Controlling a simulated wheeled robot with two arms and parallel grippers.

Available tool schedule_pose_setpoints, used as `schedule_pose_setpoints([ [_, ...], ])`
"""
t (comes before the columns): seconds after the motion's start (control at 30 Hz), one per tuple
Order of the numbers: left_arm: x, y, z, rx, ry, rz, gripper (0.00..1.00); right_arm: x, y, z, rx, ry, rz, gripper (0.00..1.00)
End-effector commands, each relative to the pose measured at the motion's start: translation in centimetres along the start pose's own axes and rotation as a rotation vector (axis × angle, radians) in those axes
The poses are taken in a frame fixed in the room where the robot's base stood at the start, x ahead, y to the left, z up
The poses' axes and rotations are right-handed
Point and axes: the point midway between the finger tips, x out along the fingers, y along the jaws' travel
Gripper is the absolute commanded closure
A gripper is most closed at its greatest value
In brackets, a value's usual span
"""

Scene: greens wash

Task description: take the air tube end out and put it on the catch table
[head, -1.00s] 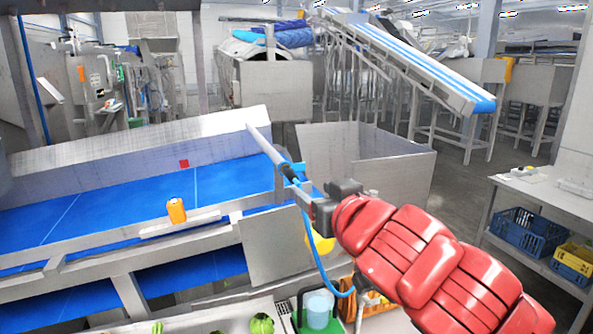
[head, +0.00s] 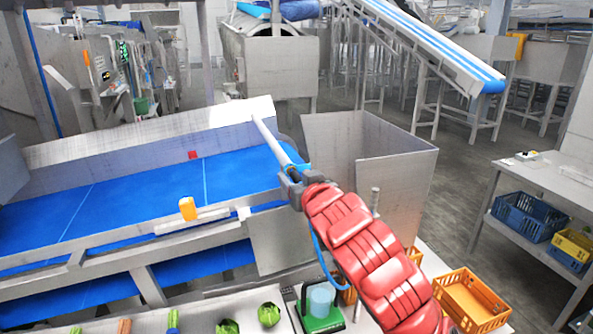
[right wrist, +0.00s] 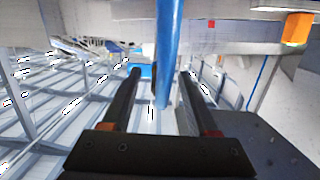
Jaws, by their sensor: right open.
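A blue air tube (head: 317,258) hangs in a curve beside my right arm in the head view. Its upper part is at the lower end of a grey pipe (head: 270,138) that slants over the blue belt. My right gripper (head: 290,182) is at that end and hides part of it. In the right wrist view, the blue tube (right wrist: 168,50) stands upright between the two open dark fingers, with a gap visible on each side. Which surface is the catch table is not clear; a grey table (head: 540,180) stands at the right. My left gripper is not in view.
A blue belt (head: 140,203) with a metal frame fills the left. An orange box (head: 187,208) sits on its rail. A steel bin (head: 375,150) stands behind my right arm. Orange crate (head: 470,298), green-based container (head: 320,308) and greens are in front. Crates sit under the right table.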

Motion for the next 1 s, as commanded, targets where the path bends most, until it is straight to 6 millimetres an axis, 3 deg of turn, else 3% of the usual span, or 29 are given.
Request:
schedule_pose_setpoints([
  [0.33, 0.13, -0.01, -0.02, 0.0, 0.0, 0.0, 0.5, 0.31, -0.03, 0.04, -0.001, 0.001, -0.001, 0.42],
  [0.67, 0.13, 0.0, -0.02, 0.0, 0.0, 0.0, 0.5, 0.29, -0.03, 0.05, -0.001, 0.001, -0.001, 1.0],
  [1.0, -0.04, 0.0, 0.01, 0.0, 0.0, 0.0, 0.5, 0.2, -0.03, 0.11, -0.001, 0.001, -0.001, 1.0],
])
